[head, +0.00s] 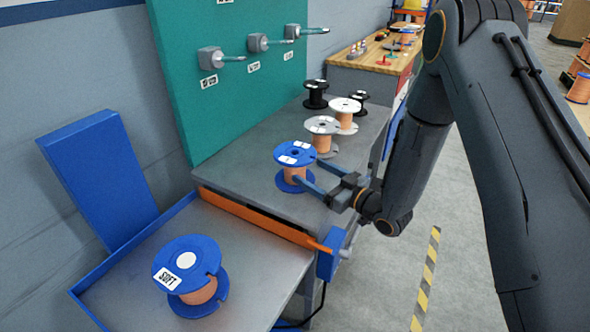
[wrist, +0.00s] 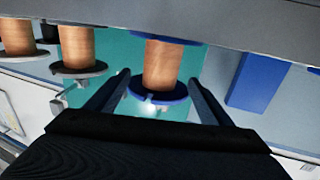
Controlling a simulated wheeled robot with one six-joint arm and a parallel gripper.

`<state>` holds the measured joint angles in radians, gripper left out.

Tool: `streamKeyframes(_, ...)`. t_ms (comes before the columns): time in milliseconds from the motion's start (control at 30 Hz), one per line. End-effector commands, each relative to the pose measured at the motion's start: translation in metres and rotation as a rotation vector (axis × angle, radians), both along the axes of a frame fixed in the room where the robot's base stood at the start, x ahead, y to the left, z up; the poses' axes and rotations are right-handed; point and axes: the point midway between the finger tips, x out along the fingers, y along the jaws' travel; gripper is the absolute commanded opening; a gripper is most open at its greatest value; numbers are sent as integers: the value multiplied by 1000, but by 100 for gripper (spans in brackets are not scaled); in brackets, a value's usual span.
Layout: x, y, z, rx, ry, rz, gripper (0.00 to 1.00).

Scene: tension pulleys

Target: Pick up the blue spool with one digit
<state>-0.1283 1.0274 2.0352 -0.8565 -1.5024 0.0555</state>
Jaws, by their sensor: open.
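A blue spool (head: 294,153) with an orange-copper winding stands upright on the grey bench. Its top flange carries small white labels, too small to read. My gripper (head: 306,178) is open and reaches in from the right at the height of the winding. In the wrist view the gripper (wrist: 160,80) has one finger toward each side of the spool's winding (wrist: 165,62); I cannot tell whether they touch it. A second blue spool (head: 189,270), labelled "SOFT", stands on the lower front tray surface.
White-flanged spools (head: 323,127) and black-flanged spools (head: 316,93) stand behind on the bench. A green board (head: 215,110) with several pegs (head: 258,42) rises at the left. An orange bar (head: 255,214) edges the bench, with a blue block (head: 328,262) at its end.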

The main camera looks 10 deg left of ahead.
Motion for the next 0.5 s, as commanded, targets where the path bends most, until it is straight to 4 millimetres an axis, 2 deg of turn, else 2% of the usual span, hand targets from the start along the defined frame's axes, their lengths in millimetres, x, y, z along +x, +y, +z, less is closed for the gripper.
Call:
streamKeyframes(167, 4, 14, 1, 19, -8, 15, 74)
streamKeyframes(500, 27, 46, 2, 17, -7, 14, 74)
